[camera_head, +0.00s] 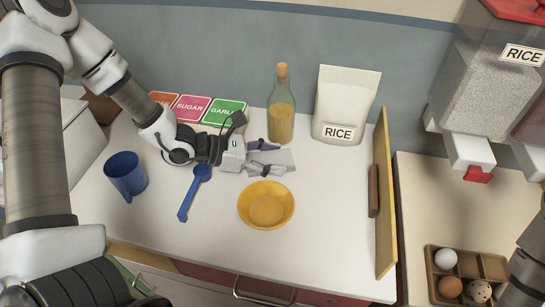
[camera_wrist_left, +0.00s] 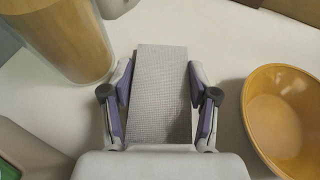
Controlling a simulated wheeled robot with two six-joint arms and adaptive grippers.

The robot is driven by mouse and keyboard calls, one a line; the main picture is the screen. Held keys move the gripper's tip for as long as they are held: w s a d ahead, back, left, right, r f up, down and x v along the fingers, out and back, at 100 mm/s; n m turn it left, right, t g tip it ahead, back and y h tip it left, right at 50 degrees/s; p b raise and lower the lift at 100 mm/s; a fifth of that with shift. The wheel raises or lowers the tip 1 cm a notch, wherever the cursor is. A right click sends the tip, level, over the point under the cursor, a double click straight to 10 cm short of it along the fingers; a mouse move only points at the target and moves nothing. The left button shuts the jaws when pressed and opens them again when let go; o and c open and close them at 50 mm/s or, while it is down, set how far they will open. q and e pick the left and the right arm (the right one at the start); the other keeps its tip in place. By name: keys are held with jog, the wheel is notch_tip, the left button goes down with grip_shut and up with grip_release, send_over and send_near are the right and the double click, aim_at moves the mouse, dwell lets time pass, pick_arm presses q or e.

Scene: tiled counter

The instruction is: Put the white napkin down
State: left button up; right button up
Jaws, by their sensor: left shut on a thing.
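The white napkin (camera_head: 281,158) looks like a flat, pale grey folded cloth just in front of the oil bottle. My left gripper (camera_head: 264,158) is shut on it, with a finger along each side. In the left wrist view the napkin (camera_wrist_left: 163,95) lies lengthwise between the fingertips of my left gripper (camera_wrist_left: 164,92), its far end reaching past them. It is low over the counter; I cannot tell whether it touches the top. My right gripper's fingers are not in view.
An orange bowl (camera_head: 266,206) stands close in front of the napkin. An oil bottle (camera_head: 281,112) and a rice bag (camera_head: 342,105) stand behind. A blue spoon (camera_head: 193,193) and blue mug (camera_head: 125,175) lie left.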

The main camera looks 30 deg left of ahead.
pick_arm(q)
jog(key=shift+f, duration=0.2)
jog(key=o, duration=1)
jog(key=shift+w, duration=0.1)
jog(key=shift+o, duration=0.2)
jog(key=shift+r, duration=0.15)
